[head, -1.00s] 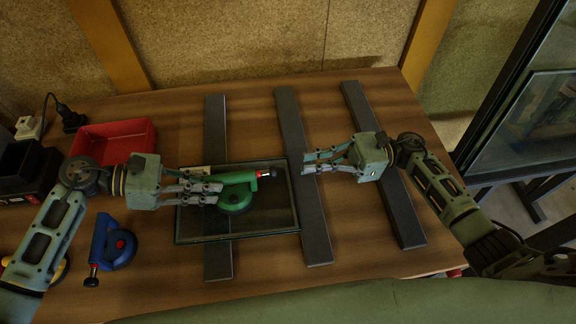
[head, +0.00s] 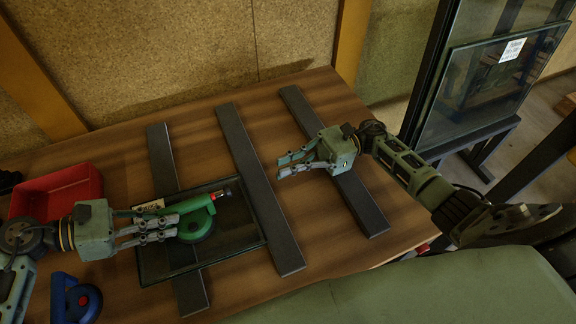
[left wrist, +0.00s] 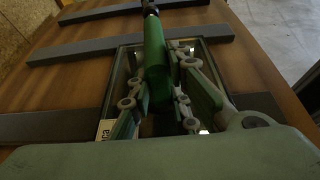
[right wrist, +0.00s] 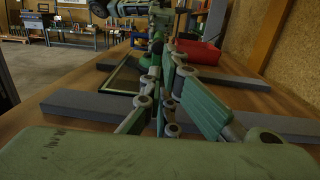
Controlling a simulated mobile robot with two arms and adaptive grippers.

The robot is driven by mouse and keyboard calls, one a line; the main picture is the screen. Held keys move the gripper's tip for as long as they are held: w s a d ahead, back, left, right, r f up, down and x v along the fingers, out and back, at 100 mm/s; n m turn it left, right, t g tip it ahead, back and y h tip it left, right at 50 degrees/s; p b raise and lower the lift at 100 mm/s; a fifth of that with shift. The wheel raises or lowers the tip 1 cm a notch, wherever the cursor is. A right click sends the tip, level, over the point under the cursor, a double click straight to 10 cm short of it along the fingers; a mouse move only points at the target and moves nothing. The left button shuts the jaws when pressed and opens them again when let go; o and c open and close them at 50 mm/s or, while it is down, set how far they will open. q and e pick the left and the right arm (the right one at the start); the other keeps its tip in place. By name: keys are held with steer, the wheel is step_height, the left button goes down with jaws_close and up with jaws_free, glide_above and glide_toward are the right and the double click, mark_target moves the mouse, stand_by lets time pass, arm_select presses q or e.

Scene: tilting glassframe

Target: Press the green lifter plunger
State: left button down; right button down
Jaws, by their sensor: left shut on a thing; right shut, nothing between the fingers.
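The green lifter (head: 197,222) stands on the dark-framed glass pane (head: 230,245), its green handle pointing right. The plunger (head: 222,194) is at the handle's right end, with a red band and a black tip. In the left wrist view the green handle (left wrist: 155,65) runs away from me between the fingers. My left gripper (head: 176,226) is shut on the green lifter at its handle. My right gripper (head: 282,167) is shut and empty, above the table to the right of the plunger and apart from it.
Dark bars (head: 259,190) lie across the wooden table, some under the glass frame. A red bin (head: 55,190) and a blue lifter (head: 75,300) are at the left. A glass pane on a rack (head: 480,85) stands beyond the table at the right.

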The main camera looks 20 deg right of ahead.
mark_target(228, 191)
steer(key=d, duration=0.3)
steer(key=shift+w, duration=0.1)
stand_by(0.3)
steer(key=a, duration=1.4)
steer(key=shift+s+r, duration=0.3)
steer(key=shift+r, duration=0.05)
